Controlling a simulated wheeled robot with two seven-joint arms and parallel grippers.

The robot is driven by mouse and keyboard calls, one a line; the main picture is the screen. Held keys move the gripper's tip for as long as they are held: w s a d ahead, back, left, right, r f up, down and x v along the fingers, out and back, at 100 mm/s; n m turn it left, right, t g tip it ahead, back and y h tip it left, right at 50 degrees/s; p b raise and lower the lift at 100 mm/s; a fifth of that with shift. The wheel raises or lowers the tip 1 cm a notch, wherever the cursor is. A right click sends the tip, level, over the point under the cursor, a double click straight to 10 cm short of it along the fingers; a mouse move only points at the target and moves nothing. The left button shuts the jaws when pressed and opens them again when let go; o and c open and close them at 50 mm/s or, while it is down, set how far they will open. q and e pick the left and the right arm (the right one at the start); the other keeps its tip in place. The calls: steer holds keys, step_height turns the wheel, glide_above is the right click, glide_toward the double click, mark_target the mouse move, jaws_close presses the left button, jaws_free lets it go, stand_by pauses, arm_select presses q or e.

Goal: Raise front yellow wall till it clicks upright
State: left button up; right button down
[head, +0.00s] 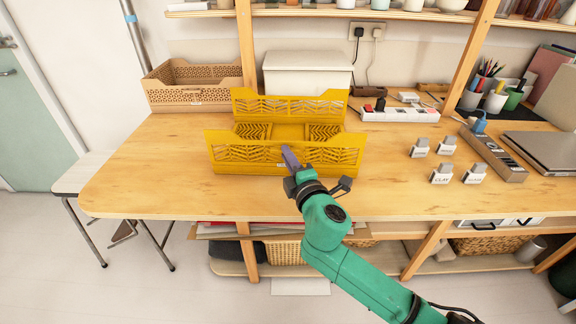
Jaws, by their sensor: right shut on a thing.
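A yellow folding crate stands on the wooden table. Its back wall (270,105) stands up, and its side walls (251,131) lie folded down inside. Its front yellow wall (235,153) is raised on the side nearest me; I cannot tell whether it is fully upright or leans slightly outward. My right gripper (291,160) reaches in from the lower right and is shut on the front wall near its middle. The gripper hides part of that wall and its lower edge. My left gripper is out of view.
A tan crate (190,90) and a white lidded box (306,74) stand behind. A power strip (400,115), small labelled blocks (443,174), a long tray (492,153) and a laptop (545,148) are to the right. The table (140,180) left of the yellow crate is clear.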

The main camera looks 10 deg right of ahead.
stand_by(0.4)
steer(key=c, duration=0.9)
jaws_free()
steer(key=shift+s+f, duration=0.1)
steer(key=shift+s, duration=0.05)
steer(key=s+b, duration=0.1)
steer(key=s, duration=0.3)
steer(key=s+d, duration=0.1)
steer(key=s, duration=0.4)
steer(key=s+b, duration=0.1)
steer(key=s, duration=0.4)
steer(key=shift+s+d+b, duration=0.15)
steer(key=shift+d+b, duration=0.1)
steer(key=shift+b, duration=0.05)
steer(key=shift+f, duration=0.1)
